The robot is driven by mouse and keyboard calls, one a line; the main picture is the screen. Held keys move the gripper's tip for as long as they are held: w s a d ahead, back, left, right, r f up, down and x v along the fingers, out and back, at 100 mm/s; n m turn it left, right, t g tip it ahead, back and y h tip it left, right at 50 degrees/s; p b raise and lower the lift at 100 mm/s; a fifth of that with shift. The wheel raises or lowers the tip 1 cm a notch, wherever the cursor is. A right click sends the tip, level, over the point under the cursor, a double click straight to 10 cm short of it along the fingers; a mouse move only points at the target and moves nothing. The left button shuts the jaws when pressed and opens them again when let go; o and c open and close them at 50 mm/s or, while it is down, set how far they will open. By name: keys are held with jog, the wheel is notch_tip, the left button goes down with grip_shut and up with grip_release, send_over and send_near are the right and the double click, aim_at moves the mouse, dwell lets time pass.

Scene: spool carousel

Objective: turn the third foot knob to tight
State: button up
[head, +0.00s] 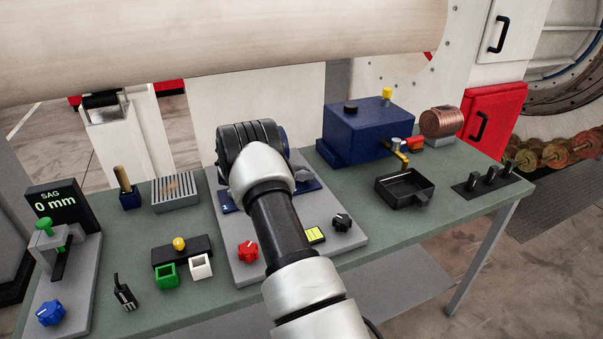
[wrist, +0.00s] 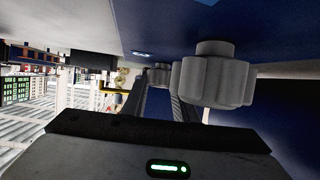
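A large grey lobed knob (wrist: 213,80) fills the upper right of the wrist view, close to the camera and beside my gripper. My gripper (wrist: 160,80) shows there as dark fingers left of this knob. A small grey piece (wrist: 159,74) shows at the fingertips; I cannot tell whether it is between them or behind them. In the head view my arm hides the gripper and most of the blue-footed machine (head: 250,136). One blue foot plate (head: 226,208) bears a "1". I cannot tell which foot the grey knob belongs to, or its setting.
A red knob (head: 248,251) and a black knob (head: 342,222) stand on the machine's grey base (head: 222,240). A blue box (head: 362,128) and a black tray (head: 391,201) are to the right. The green bench (head: 385,244) is bare near its front right.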

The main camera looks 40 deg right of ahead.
jog(key=o, duration=0.4)
jog(key=shift+d+f, duration=0.1)
jog(key=shift+f, duration=0.05)
jog(key=shift+o, duration=0.2)
jog(key=v, duration=1.7)
jog(key=shift+s+a+r, duration=0.1)
jog(key=shift+a+r, duration=0.15)
